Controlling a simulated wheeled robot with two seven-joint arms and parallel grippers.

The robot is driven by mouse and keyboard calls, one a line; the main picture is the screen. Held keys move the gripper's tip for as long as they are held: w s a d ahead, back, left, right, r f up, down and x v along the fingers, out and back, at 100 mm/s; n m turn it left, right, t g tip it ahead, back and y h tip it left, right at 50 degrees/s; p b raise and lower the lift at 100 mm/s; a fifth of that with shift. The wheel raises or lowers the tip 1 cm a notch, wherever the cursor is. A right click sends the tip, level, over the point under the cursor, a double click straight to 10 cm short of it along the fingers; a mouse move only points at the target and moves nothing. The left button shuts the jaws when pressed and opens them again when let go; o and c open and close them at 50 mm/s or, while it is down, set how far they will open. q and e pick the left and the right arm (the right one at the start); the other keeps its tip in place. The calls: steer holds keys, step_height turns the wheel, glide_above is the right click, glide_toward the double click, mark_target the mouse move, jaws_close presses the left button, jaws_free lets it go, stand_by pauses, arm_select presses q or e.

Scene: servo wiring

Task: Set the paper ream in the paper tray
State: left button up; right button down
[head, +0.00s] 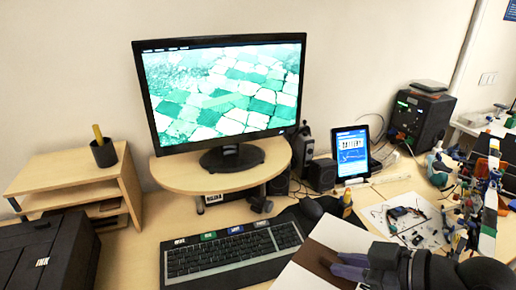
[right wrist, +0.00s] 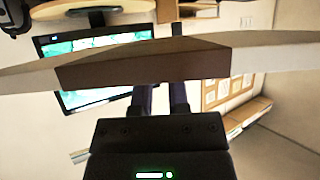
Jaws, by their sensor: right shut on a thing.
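The paper ream (head: 340,233) is white with a brown band around its middle, at the bottom right of the head view. My right gripper (head: 347,268) is shut on it at the brown band. In the right wrist view the ream (right wrist: 150,66) lies across the picture, its brown band at the fingertips (right wrist: 160,84) and its pale ends reaching out to both sides. I cannot surely identify the paper tray; a wooden shelf unit (head: 72,176) with open compartments stands at the left. My left gripper is not in view.
A black printer (head: 45,255) marked INK fills the lower left. A keyboard (head: 234,251) lies left of the ream. A monitor (head: 225,92) stands on a wooden riser (head: 180,178). A pen cup (head: 104,153) sits on the shelf unit. Electronics and tools clutter the right side.

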steer(key=shift+s+r+n+g, duration=0.3)
steer(key=shift+s+r, duration=0.2)
steer(key=shift+w+r, duration=0.1)
steer(key=shift+a, duration=0.1)
